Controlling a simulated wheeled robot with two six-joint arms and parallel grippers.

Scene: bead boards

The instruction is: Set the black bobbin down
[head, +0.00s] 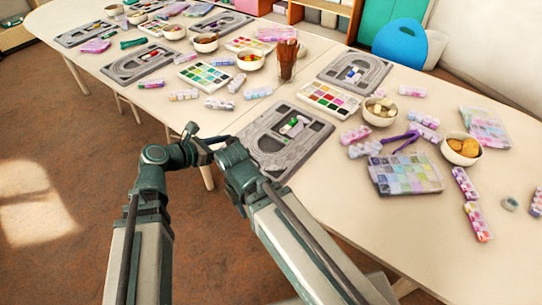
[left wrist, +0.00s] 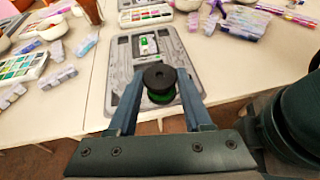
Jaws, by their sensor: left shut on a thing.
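My left gripper (left wrist: 159,92) is shut on the black bobbin (left wrist: 159,75), seen in the left wrist view. The bobbin's round black top faces the camera, and something green (left wrist: 161,97) shows just under it; I cannot tell whether that is part of it. A grey bead board (left wrist: 123,62) lies beyond the bobbin. In the head view my left gripper (head: 215,140) is beside the left edge of this board (head: 268,160).
Small white and green items (head: 293,126) lie in the board's recess. The table's front edge runs close beneath my arms.

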